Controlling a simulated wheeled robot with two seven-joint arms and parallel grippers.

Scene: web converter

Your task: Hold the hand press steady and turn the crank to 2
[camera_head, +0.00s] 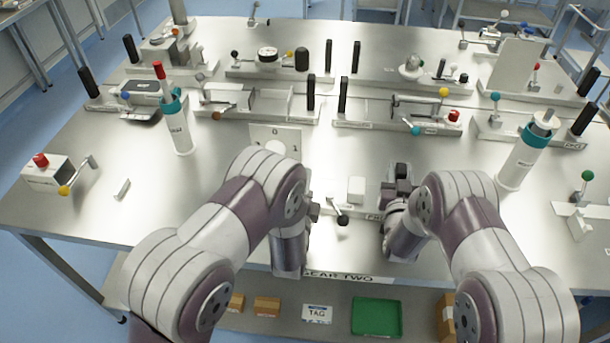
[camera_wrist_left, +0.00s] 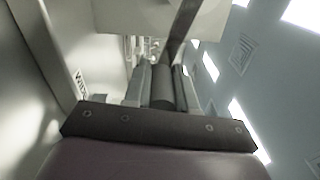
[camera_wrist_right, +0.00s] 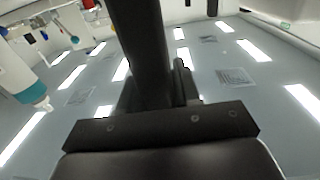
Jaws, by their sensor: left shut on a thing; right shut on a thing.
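The hand press shows a pale upright dial plate (camera_head: 275,138) with a 0 and a 1 on it in the head view; my left arm hides its lower part. My left gripper (camera_wrist_left: 160,85) is shut on a dark round grip, the crank's handle (camera_wrist_left: 163,92), with a bar leading up from it. The head view hides this grip behind my arm. My right gripper (camera_head: 396,195) is shut on a thick black upright handle (camera_wrist_right: 138,45) at the right end of the press. The handle's top shows in the head view (camera_head: 402,170).
A small lever with a black knob (camera_head: 342,219) and a white block (camera_head: 356,189) stand between my grippers. White bottles with teal collars stand left (camera_head: 180,134) and right (camera_head: 521,162). Several fixtures fill the back of the table. The front left has bare room.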

